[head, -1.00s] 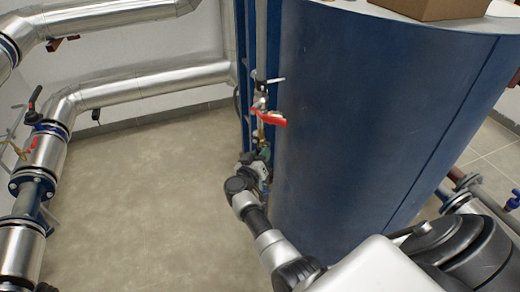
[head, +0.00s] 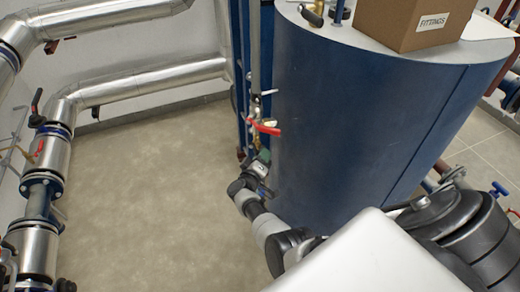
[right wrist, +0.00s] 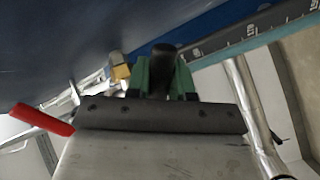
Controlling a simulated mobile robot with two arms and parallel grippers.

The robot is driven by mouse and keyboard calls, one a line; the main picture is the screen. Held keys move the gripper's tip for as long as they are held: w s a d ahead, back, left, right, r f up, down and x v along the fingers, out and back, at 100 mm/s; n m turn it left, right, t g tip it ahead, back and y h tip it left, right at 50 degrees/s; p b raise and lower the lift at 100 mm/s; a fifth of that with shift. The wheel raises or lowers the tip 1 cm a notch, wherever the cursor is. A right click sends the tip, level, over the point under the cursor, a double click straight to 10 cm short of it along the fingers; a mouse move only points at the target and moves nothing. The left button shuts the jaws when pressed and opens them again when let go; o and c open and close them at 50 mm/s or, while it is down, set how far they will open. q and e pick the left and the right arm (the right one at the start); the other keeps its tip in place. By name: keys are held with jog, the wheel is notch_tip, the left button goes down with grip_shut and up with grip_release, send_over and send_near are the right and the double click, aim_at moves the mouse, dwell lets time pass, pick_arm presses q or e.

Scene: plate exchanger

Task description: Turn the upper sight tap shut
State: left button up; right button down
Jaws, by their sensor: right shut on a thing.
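My right gripper (head: 264,157) is beside the blue tank, low on the sight gauge (head: 255,60). In the right wrist view, its green fingertips (right wrist: 163,82) are shut on a dark rounded handle (right wrist: 163,56). I cannot tell for sure which tap this handle belongs to. A tap with a red lever (head: 265,128) is on the gauge above the gripper; a red lever also shows at the left of the right wrist view (right wrist: 43,118). A brass fitting (right wrist: 120,68) is beside the fingers. My left gripper is not in view.
The blue tank (head: 370,110) fills the right side, with a cardboard fittings box (head: 400,25) on top. Silver pipes with valves (head: 50,155) run along the left and the back wall. The floor (head: 150,200) between is clear. A scale strip (right wrist: 235,37) passes behind the fingers.

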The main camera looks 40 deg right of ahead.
jog(key=r+n+p, duration=0.1)
jog(key=n, duration=0.1)
jog(key=n+p, duration=0.1)
jog(key=p, duration=0.1)
jog(key=shift+s+d+r+n, duration=0.1)
jog(key=shift+s+r+n, duration=0.25)
jog(key=shift+n, duration=0.05)
jog(key=shift+s+r+n+p, duration=0.1)
jog(key=shift+r+n+p, duration=0.2)
jog(key=shift+n+p, duration=0.45)
jog(key=shift+r+n+p, duration=0.3)
jog(key=shift+n+p, duration=0.1)
jog(key=shift+n, duration=0.55)
jog(key=c, duration=1)
grip_release()
jog(key=shift+d, duration=0.1)
